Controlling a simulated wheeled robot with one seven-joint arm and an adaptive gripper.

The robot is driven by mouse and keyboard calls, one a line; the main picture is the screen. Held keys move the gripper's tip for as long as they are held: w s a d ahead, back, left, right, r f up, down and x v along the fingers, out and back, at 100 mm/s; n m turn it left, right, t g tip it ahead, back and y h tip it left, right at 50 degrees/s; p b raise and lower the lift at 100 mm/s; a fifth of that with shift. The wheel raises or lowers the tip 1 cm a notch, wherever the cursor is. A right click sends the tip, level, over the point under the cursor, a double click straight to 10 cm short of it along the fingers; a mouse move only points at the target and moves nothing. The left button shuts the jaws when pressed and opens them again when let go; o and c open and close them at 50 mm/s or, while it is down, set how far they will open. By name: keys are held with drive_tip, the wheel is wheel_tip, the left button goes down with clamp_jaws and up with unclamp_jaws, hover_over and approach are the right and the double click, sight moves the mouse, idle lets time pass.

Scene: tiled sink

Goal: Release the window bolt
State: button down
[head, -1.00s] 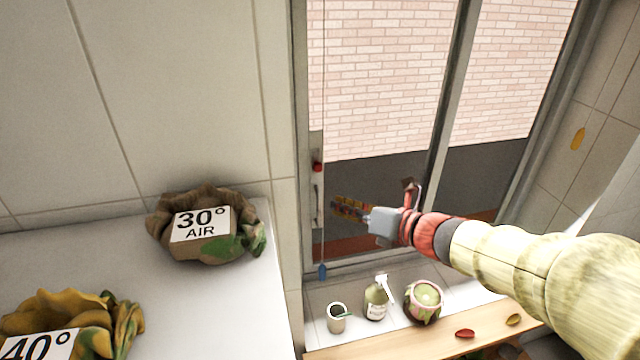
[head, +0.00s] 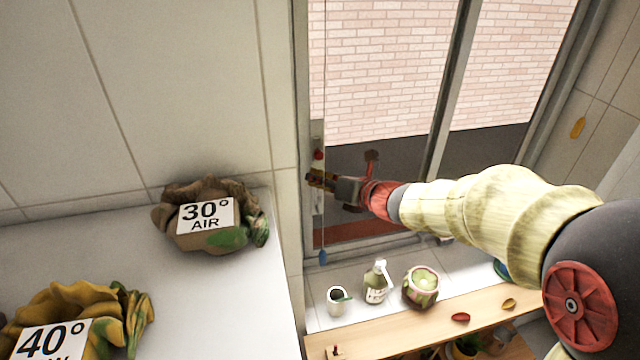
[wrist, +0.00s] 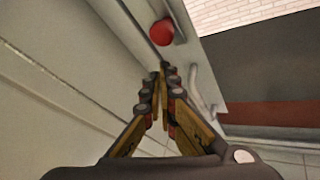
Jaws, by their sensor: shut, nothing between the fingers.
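The window bolt shows as a red knob (head: 318,155) on the left upright of the window frame (head: 301,100). In the wrist view the red knob (wrist: 162,32) sits on a pale plate, just beyond the fingertips. My gripper (head: 311,178) is shut and empty, just below the knob in the head view. In the wrist view my gripper (wrist: 164,70) points towards the plate, with a small gap in the picture between its tips and the knob. A pale curved handle (wrist: 200,90) is right of the fingers. The gripper hides part of the plate in the head view.
A cord with a blue end (head: 323,257) hangs by the window's left side. A cup (head: 337,306), a soap bottle (head: 375,287) and a striped pot (head: 422,296) stand on the tiled sill below. Labelled laundry bundles (head: 183,243) lie on the white surface at left.

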sight(319, 158)
drive_tip(key=shift+w+d+r+p, duration=0.15)
drive_tip(key=shift+d+r, duration=0.1)
drive_tip(key=shift+r, duration=0.2)
drive_tip(key=shift+w+d+r+p, duration=0.1)
drive_tip(key=shift+d+r+p, duration=0.1)
drive_tip(key=shift+r, duration=0.2)
drive_tip(key=shift+s, duration=0.15)
wheel_tip(319, 158, up, 4)
drive_tip(key=p, duration=0.2)
drive_tip(key=shift+r+p, duration=0.2)
drive_tip(key=shift+p, duration=0.15)
drive_tip(key=shift+f, duration=0.15)
